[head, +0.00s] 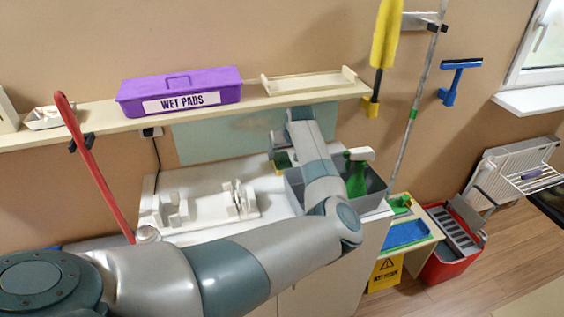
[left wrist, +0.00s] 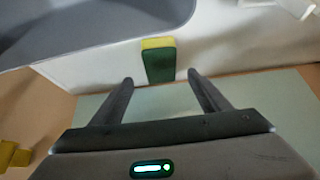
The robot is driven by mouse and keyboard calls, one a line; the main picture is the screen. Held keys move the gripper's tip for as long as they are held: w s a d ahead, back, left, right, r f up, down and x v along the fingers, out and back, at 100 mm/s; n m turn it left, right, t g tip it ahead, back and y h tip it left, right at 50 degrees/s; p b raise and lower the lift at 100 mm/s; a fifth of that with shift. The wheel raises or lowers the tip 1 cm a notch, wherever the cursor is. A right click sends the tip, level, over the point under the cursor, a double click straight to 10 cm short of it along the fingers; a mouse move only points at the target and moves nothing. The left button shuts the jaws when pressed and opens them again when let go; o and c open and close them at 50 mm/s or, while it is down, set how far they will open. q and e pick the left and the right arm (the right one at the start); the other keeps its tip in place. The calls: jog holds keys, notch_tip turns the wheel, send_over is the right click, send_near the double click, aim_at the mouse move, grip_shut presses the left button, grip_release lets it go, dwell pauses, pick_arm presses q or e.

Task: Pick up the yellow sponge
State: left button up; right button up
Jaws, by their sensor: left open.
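The yellow sponge (left wrist: 157,60) shows in the left wrist view as a small block with a yellow strip along the top and a dark green face. It stands on a white surface, close to a grey bin wall. My left gripper (left wrist: 160,79) is open and empty. Its fingertips lie on either side of the sponge's line, and the sponge is just beyond them, not between them. In the head view, the sponge (head: 282,161) is a small yellow and green patch beside the grey bin, below my left gripper (head: 278,146). My right gripper is not in view.
The grey bin (head: 374,199) holds a green bottle (head: 356,178). A white rack (head: 212,206) stands on the counter to the left. The shelf (head: 100,117) above carries a purple box (head: 180,90) and a tray (head: 308,80). A red handle (head: 96,165) leans at the left.

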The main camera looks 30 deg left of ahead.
aim_at(283, 160)
pick_arm(q)
jog(key=shift+f, duration=0.15)
jog(key=shift+p+x, duration=0.7)
jog(key=shift+x, duration=0.15)
jog(key=shift+s+p+x, duration=0.2)
jog(key=shift+p+x, duration=0.25)
jog(key=shift+x, duration=1.35)
jog(key=shift+d+f, duration=0.1)
jog(key=shift+d, duration=0.05)
jog(key=c, duration=1.2)
